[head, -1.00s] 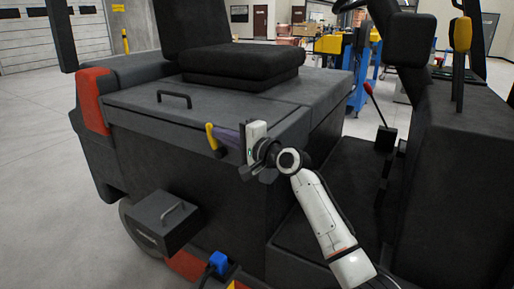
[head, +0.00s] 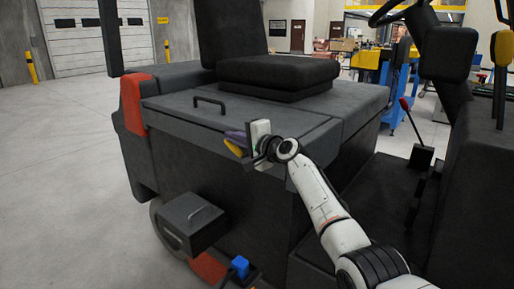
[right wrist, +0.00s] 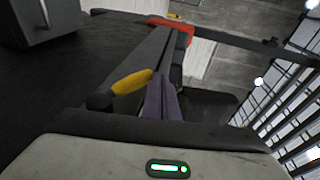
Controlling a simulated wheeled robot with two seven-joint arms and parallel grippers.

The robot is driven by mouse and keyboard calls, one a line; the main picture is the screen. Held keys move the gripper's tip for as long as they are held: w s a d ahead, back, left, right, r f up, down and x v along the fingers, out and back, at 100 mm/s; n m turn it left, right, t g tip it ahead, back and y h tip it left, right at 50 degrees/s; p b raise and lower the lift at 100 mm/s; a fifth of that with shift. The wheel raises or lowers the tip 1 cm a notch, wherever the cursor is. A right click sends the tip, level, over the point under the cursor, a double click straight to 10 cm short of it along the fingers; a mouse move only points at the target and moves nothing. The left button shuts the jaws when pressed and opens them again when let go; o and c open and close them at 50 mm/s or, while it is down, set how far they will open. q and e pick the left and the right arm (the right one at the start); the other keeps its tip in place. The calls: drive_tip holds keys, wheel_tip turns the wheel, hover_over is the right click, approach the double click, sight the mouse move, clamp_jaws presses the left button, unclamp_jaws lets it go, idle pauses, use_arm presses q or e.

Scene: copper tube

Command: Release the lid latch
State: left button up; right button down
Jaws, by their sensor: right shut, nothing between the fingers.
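The lid latch (head: 235,148) is a small yellow lever on the front face of the dark lid (head: 245,117), below its front edge. In the right wrist view the yellow lever (right wrist: 133,81) slants down to a black end at the left. My right gripper (head: 236,136), with purple fingers, is shut and empty. Its fingers (right wrist: 162,98) are at the lever's upper end; I cannot tell if they touch. The fingers hide part of the latch in the head view. The lid looks closed. My left gripper is not in view.
A seat (head: 278,72) stands behind the lid, which has a black handle (head: 209,101). A grey box (head: 193,222) juts out low on the vehicle's side. A steering column (head: 460,160) stands at the right. The floor at left is clear.

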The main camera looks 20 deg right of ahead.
sight(228, 143)
drive_tip(key=shift+w+a+f, duration=0.35)
drive_tip(key=shift+w+f, duration=0.1)
drive_tip(key=shift+w, duration=0.05)
drive_tip(key=shift+w+a+f+n+g+h+p, duration=0.15)
drive_tip(key=shift+w+g+h+p, duration=0.15)
drive_tip(key=shift+g, duration=0.3)
drive_tip(key=shift+w+a+f+n+g+h+p, duration=0.15)
drive_tip(key=shift+g+h, duration=0.25)
drive_tip(key=shift+g, duration=0.2)
drive_tip(key=shift+s+f, duration=0.1)
drive_tip(key=shift+f, duration=0.35)
drive_tip(key=shift+w+a+f+p, duration=0.15)
drive_tip(key=shift+w+p, duration=0.1)
drive_tip(key=shift+p, duration=0.15)
